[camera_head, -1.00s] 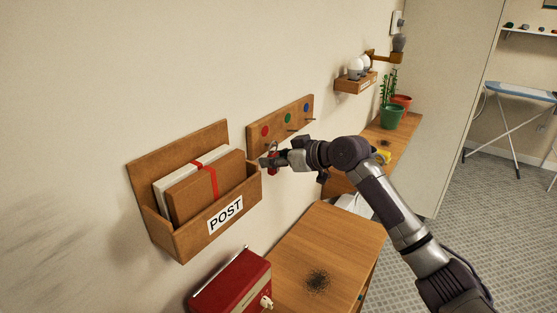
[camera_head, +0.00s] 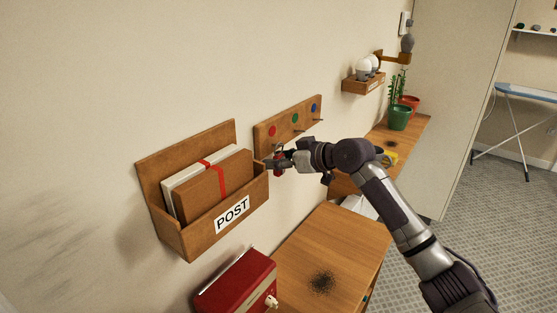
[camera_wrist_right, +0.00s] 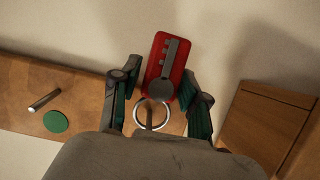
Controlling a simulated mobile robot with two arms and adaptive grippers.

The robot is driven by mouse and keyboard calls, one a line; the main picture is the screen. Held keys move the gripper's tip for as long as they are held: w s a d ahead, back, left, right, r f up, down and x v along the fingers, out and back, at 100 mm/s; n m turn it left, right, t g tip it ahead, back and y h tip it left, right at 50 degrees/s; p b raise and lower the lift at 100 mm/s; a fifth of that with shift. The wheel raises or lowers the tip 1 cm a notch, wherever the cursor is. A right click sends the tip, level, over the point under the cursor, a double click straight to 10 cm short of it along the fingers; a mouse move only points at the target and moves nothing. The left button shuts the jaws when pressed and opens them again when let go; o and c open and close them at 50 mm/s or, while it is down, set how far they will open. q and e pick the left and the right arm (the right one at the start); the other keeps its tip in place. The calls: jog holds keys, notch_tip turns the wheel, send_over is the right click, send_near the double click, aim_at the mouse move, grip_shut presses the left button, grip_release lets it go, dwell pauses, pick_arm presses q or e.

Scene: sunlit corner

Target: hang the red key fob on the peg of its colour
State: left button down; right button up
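The peg board (camera_head: 262,137) on the wall has red (camera_head: 272,130), green (camera_head: 295,118) and blue (camera_head: 313,107) dots, each marking a peg. My right gripper (camera_head: 276,163) is just below the red dot. In the right wrist view its fingers (camera_wrist_right: 160,105) stand apart, one on each side of the red key fob (camera_wrist_right: 156,60), with gaps visible. A grey key lies over the fob. The metal ring (camera_wrist_right: 136,119) appears to be around a peg (camera_wrist_right: 149,117); the gripper body hides the red dot there. The fob also shows in the head view (camera_head: 279,154). My left gripper is out of view.
The wooden POST box (camera_head: 186,243) with parcels is just left of my right gripper. A wooden cabinet top (camera_head: 345,235) and red radio (camera_head: 236,283) are below. A bulb shelf (camera_head: 360,87) and plant pots (camera_head: 399,118) stand farther back.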

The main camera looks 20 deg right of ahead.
jog(key=shift+o, duration=0.8)
